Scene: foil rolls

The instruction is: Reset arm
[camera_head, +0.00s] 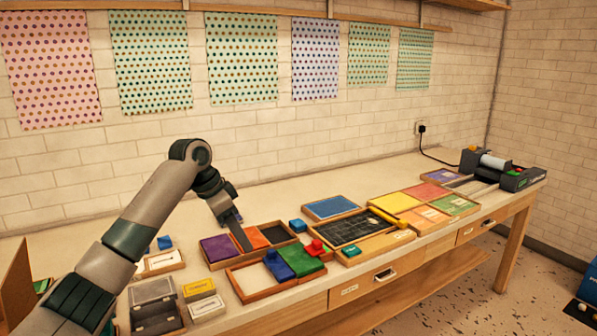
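My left arm comes in from the lower left, and its gripper (243,240) points down over a wooden tray (229,261) with purple, orange and dark sections. The fingertips are close to the orange and purple sections; whether they touch is unclear. The fingers overlap from this angle, so their opening does not show. I see nothing clearly held. My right arm and gripper are not in view. At the right end of the table stands a dark machine (513,182) with a pale roll (494,162) on it.
In front lies a tray with blue (279,266) and green (301,260) pieces and a red stamp-like block (316,248). A grey open box (153,305) stands at the left. A dark gridded tray (350,229) and coloured sheets (396,202) lie to the right. The back strip of table is mostly clear.

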